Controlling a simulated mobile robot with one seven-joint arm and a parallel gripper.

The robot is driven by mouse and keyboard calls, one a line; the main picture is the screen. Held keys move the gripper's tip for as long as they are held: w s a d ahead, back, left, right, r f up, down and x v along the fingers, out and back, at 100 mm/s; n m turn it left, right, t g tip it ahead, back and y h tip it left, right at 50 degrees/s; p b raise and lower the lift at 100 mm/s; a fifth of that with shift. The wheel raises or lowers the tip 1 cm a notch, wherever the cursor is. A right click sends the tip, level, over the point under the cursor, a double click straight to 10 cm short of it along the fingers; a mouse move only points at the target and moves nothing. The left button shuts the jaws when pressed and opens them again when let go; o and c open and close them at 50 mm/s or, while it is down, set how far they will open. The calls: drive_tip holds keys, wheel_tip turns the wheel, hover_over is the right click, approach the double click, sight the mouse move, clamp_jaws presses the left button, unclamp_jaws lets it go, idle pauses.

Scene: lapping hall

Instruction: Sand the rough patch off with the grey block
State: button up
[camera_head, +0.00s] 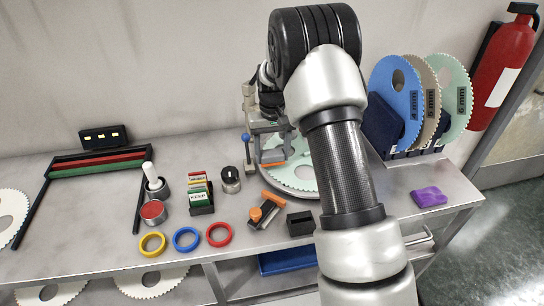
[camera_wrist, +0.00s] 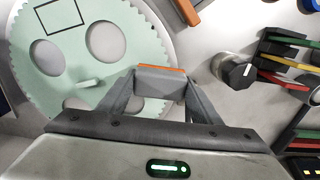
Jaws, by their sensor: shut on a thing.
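My gripper (camera_wrist: 160,88) is shut on the grey block (camera_wrist: 154,84), which has an orange strip along one edge. In the head view my gripper (camera_head: 268,142) and the block (camera_head: 272,156) are over the left part of a pale green toothed disc (camera_head: 304,182); I cannot tell whether the block touches it. In the wrist view the disc (camera_wrist: 118,82) has several holes, a pale peg-like piece and a black outlined rectangle (camera_wrist: 60,17). The block is apart from this rectangle. No rough texture can be made out. My arm hides part of the disc in the head view.
A black-topped knob (camera_head: 230,180), card holder (camera_head: 201,198), orange-and-grey tool (camera_head: 264,212) and dark box (camera_head: 300,223) stand left and in front of the disc. Upright discs (camera_head: 395,95) stand behind right. Coloured rings (camera_head: 186,239) line the front.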

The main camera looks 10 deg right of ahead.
drive_tip(key=shift+r+p, duration=1.5)
drive_tip(key=shift+r, duration=1.15)
